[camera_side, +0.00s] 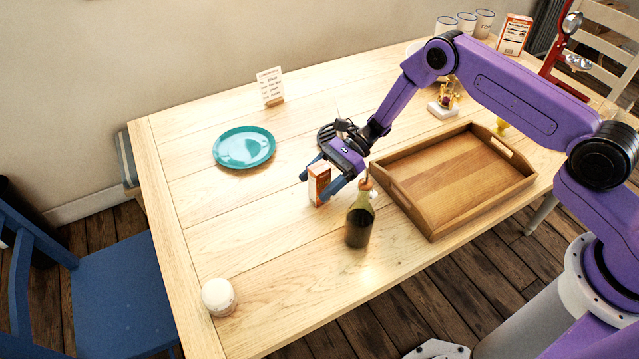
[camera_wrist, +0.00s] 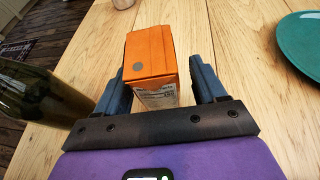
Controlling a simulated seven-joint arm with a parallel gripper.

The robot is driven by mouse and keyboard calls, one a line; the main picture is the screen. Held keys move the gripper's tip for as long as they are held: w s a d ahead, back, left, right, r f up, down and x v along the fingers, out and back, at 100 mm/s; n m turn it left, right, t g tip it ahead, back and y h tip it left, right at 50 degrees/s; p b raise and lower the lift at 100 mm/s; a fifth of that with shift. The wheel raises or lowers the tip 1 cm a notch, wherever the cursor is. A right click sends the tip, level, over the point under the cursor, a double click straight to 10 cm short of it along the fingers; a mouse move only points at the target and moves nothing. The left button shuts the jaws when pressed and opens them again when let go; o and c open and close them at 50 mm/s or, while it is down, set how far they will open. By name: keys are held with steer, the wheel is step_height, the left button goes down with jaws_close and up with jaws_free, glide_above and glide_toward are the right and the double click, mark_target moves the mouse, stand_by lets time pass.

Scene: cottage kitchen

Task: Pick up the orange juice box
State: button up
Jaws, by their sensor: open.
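The orange juice box (camera_side: 318,186) stands upright on the wooden table in the side view, with an orange top and a paler printed face. In the wrist view the box (camera_wrist: 150,60) is between the two blue fingers. My gripper (camera_side: 320,184) is open around the box, one finger on each side. Part of the box's lower face is hidden by the gripper's dark front bar.
A dark glass bottle (camera_side: 359,222) stands close beside the box, also near the left finger in the wrist view (camera_wrist: 40,92). A wooden tray (camera_side: 432,232) lies to the right. A teal plate (camera_side: 244,147) and white jar (camera_side: 218,297) are left; the table between them is clear.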

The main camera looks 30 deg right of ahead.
steer(key=c, duration=1.2)
steer(key=shift+r, duration=0.15)
